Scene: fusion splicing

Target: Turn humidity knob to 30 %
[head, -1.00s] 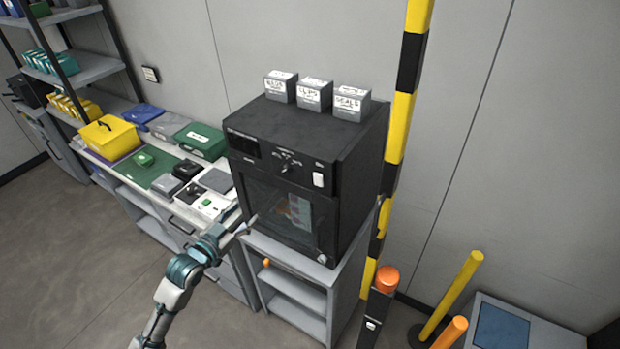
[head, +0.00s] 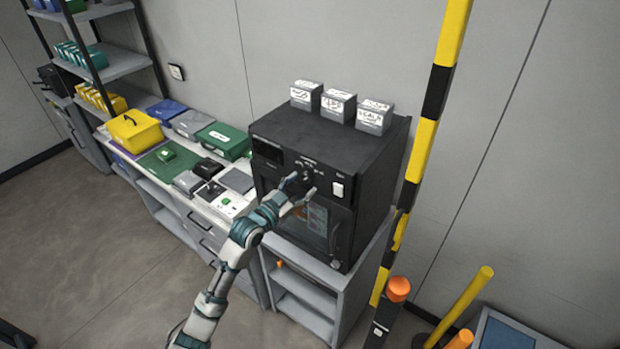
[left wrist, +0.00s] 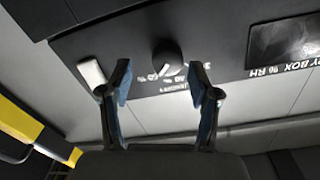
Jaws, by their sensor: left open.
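The black dry box (head: 375,165) stands on a grey cabinet in the head view. Its humidity knob (left wrist: 166,58) is a round black dial with a pale pointer in the left wrist view, with white markings around it. My left gripper (head: 302,186) is at the front panel, close to the knob, which it partly covers in the head view. In the left wrist view, the open fingers (left wrist: 160,95) stand apart on either side of the knob's line, with nothing between them. I cannot tell from these views whether they touch the knob. My right gripper is not in view.
A white switch (head: 338,189) sits right of the knob on the panel. Several labelled grey boxes (head: 338,105) stand on top of the dry box. A yellow-black post (head: 432,115) rises to its right. A bench with cases (head: 222,140) is on the left.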

